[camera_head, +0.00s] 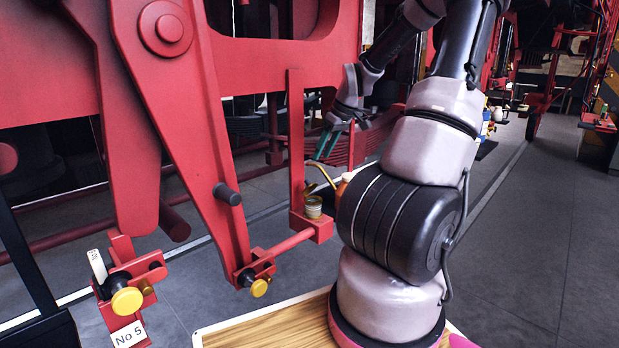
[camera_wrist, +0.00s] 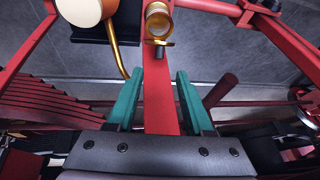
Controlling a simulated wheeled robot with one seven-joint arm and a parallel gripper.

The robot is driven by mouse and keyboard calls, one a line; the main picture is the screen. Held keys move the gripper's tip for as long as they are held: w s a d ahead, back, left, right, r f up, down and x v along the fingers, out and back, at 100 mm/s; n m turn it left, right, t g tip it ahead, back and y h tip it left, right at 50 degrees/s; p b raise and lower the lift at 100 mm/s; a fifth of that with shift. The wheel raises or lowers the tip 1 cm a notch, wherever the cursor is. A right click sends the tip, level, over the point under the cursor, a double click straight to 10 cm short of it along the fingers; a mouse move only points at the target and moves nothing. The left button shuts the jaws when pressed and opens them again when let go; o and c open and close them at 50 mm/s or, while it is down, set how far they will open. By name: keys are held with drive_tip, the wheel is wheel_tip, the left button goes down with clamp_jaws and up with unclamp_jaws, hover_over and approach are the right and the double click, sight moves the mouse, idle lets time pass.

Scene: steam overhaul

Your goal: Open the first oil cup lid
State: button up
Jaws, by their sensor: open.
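A small brass oil cup (camera_head: 313,207) stands on a red block at the end of a red bar. In the wrist view the brass cup (camera_wrist: 157,22) is at the top middle, ahead of my fingertips. It shows a round rim, with a thin brass piece at its near side. I cannot tell for sure whether that piece is the lid, or how far it is open. My gripper (camera_head: 328,146) has teal fingers and is above the cup in the head view, apart from it. In the wrist view my gripper (camera_wrist: 155,88) is open, with nothing held between the fingers.
An oil can (camera_wrist: 85,10) with a curved brass spout (camera_wrist: 118,50) stands close left of the cup in the wrist view. A red upright post (camera_head: 296,140) rises beside the cup. Brass knobs (camera_head: 127,300) and a "No 5" label (camera_head: 129,335) are at lower left.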

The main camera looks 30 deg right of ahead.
sight(309, 181)
drive_tip(key=x, duration=1)
drive_tip(key=shift+w+a+f, duration=0.15)
drive_tip(key=shift+f, duration=0.15)
drive_tip(key=shift+c, duration=0.4)
clamp_jaws()
